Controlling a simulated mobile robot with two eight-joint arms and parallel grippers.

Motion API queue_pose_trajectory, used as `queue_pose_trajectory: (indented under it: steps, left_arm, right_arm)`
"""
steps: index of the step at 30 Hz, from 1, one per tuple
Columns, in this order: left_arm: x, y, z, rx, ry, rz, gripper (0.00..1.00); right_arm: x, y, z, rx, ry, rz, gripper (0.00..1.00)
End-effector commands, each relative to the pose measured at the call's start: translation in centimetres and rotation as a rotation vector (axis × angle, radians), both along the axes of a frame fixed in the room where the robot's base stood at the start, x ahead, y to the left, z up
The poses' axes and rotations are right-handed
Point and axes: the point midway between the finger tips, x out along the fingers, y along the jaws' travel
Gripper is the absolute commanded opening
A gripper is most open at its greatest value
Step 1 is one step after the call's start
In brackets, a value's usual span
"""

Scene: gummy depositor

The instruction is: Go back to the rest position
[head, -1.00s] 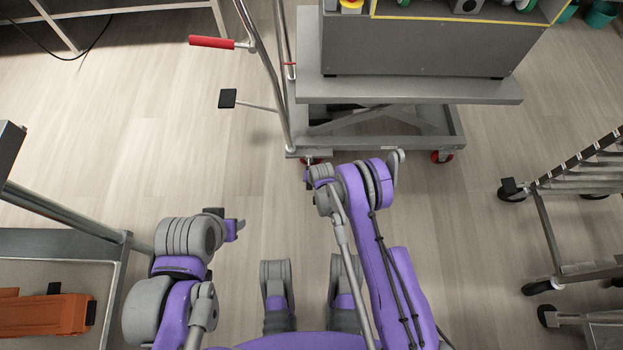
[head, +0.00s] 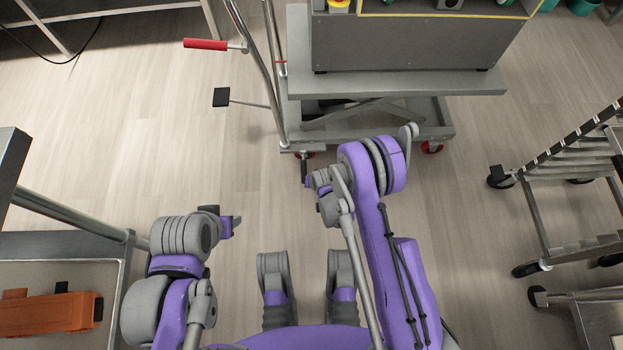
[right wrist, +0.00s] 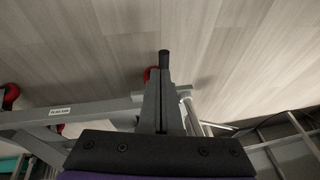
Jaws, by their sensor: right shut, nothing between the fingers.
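My right arm reaches forward in the head view, its elbow bent and its wrist turned to the left. The right gripper (head: 304,166) is near the lift trolley's front end, over the floor. It also shows in the right wrist view (right wrist: 164,55), with its dark fingers together and nothing held. My left arm is folded at the lower left. The left gripper (head: 234,226) points right over bare floor; its fingers are too small and partly hidden to tell open from shut.
A grey lift trolley (head: 400,85) with a red-gripped handle (head: 205,44) and a box (head: 410,45) stands ahead. A wheeled rack (head: 560,165) stands right. A metal table (head: 125,270) with an orange object (head: 45,315) is close on the left. Floor between is clear.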

Motion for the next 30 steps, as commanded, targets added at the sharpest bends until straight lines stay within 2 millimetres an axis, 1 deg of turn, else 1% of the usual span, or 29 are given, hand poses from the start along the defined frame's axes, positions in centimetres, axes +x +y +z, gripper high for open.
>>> queue_pose_trajectory:
  steps: [17, 20, 23, 26, 27, 29, 30]
  left_arm:
    - [0.0, 0.0, 0.0, 0.000, 0.000, 0.000, 0.50]
    - [0.0, 0.0, 0.0, 0.000, 0.000, 0.000, 0.50]
    - [0.0, 0.0, 0.0, 0.000, 0.000, 0.000, 0.50]
    - [0.0, 0.0, 0.0, 0.000, 0.000, 0.000, 0.50]
    - [0.0, 0.0, 0.0, 0.000, 0.000, 0.000, 0.50]
    - [0.0, 0.0, 0.0, 0.000, 0.000, 0.000, 0.50]
    - [0.0, 0.0, 0.0, 0.000, 0.000, 0.000, 0.50]
  right_arm:
    - [0.0, 0.0, 0.0, 0.000, 0.000, 0.000, 0.00]
    - [0.2, -0.2, 0.8, -0.001, -0.001, 0.000, 0.00]
    - [0.6, -0.9, 3.3, -0.009, -0.004, 0.002, 0.00]
    - [1.1, -2.1, 7.3, -0.020, -0.007, 0.007, 0.00]
    - [1.1, -2.6, 9.1, -0.026, -0.009, 0.009, 0.00]
    - [1.0, -3.5, 11.9, -0.035, -0.011, 0.013, 0.00]
    - [0.8, -4.1, 13.6, -0.040, -0.013, 0.015, 0.00]
